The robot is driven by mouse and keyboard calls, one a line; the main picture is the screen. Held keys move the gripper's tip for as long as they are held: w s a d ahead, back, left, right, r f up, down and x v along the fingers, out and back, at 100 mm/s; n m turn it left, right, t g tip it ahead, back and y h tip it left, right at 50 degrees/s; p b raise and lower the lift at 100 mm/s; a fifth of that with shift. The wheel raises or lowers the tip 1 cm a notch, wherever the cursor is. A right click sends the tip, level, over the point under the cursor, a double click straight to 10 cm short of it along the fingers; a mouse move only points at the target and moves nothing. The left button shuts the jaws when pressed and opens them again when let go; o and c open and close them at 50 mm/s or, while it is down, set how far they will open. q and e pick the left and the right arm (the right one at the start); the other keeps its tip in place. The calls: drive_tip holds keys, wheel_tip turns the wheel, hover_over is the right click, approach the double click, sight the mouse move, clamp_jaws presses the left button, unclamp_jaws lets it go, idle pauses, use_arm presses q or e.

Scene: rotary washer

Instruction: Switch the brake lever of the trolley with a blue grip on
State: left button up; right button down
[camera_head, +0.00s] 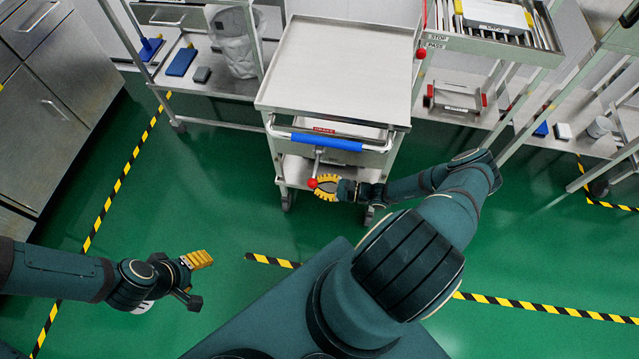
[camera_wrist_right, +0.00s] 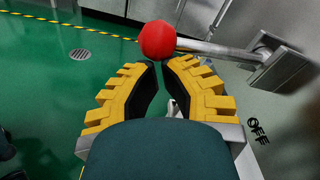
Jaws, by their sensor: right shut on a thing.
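The trolley (camera_head: 340,60) with the blue grip (camera_head: 326,141) stands in front of me. Its brake lever (camera_head: 318,163) is a metal rod ending in a red ball knob (camera_head: 312,183). In the right wrist view the knob (camera_wrist_right: 157,40) sits at the yellow fingertips, and the rod (camera_wrist_right: 215,48) runs right to a metal block (camera_wrist_right: 272,62). My right gripper (camera_head: 319,186) is shut on the knob, shown also in the wrist view (camera_wrist_right: 160,66). An OFF label (camera_wrist_right: 257,130) is on the panel. My left gripper (camera_head: 200,282) is open and empty, away from the trolley.
A shelf rack (camera_head: 205,85) with a bin stands left of the trolley. Another rack with a tool tray (camera_head: 490,30) stands right. Steel cabinets (camera_head: 60,100) are at the far left. Green floor (camera_head: 220,190) between the trolley and my left arm is clear.

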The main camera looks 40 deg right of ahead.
wheel_tip(320, 180, up, 7)
drive_tip(key=m+p, duration=0.2)
drive_tip(key=m, duration=0.3)
drive_tip(key=shift+a+m+p, duration=0.15)
drive_tip(key=shift+m+p, duration=0.15)
idle(0.5)
wheel_tip(320, 180, down, 5)
drive_tip(key=s+b, duration=0.1)
drive_tip(key=b, duration=0.3)
drive_tip(key=r+v, duration=0.1)
drive_tip(key=v, duration=0.9)
drive_tip(key=shift+d+p, duration=0.35)
drive_tip(key=shift+d, duration=0.1)
drive_tip(key=shift+r, duration=0.1)
